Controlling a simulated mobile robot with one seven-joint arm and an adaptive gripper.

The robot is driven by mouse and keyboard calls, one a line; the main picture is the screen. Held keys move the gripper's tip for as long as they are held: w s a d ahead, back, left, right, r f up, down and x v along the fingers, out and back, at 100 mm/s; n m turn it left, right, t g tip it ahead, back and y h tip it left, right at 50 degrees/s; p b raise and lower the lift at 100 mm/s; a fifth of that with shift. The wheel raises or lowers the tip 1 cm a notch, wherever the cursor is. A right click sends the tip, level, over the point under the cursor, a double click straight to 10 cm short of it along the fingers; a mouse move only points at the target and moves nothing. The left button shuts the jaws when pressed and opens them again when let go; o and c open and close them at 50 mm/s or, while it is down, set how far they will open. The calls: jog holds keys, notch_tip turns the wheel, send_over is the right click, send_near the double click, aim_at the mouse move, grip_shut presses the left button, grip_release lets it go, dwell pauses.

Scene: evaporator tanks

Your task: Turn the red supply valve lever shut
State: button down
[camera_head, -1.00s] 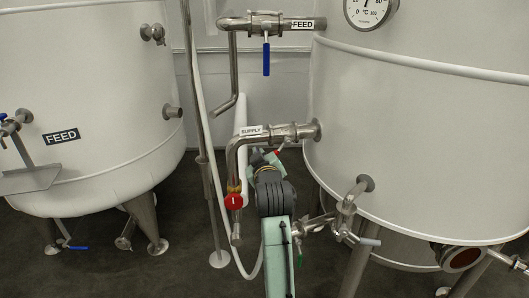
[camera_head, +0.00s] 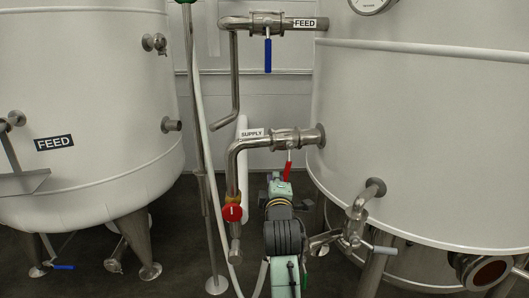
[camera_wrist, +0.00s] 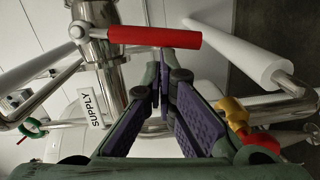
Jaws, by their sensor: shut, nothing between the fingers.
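The red supply valve lever (camera_head: 288,171) hangs almost straight down below the valve on the pipe labelled SUPPLY (camera_head: 252,133). In the wrist view the red lever (camera_wrist: 155,35) lies across the top of the picture, at the fingertips. My gripper (camera_head: 277,179) is just below and left of the lever's lower end in the head view, partly hidden by my own wrist. In the wrist view my gripper (camera_wrist: 164,62) is shut with nothing between its purple-padded fingers. I cannot tell whether the fingertips touch the lever.
A blue feed valve lever (camera_head: 268,55) hangs above. A red round knob (camera_head: 232,212) on the supply pipe is left of my arm. A pipe outlet with a valve (camera_head: 355,225) is close on the right. Large white tanks stand on both sides.

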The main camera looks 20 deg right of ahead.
jog(key=shift+s+d+f+b, duration=0.1)
jog(key=shift+d+f+b, duration=0.15)
jog(key=shift+d, duration=0.15)
jog(key=shift+s+d+f+b, duration=0.1)
jog(key=shift+d+f+b, duration=0.1)
jog(key=shift+d, duration=0.2)
jog(key=shift+w, duration=0.1)
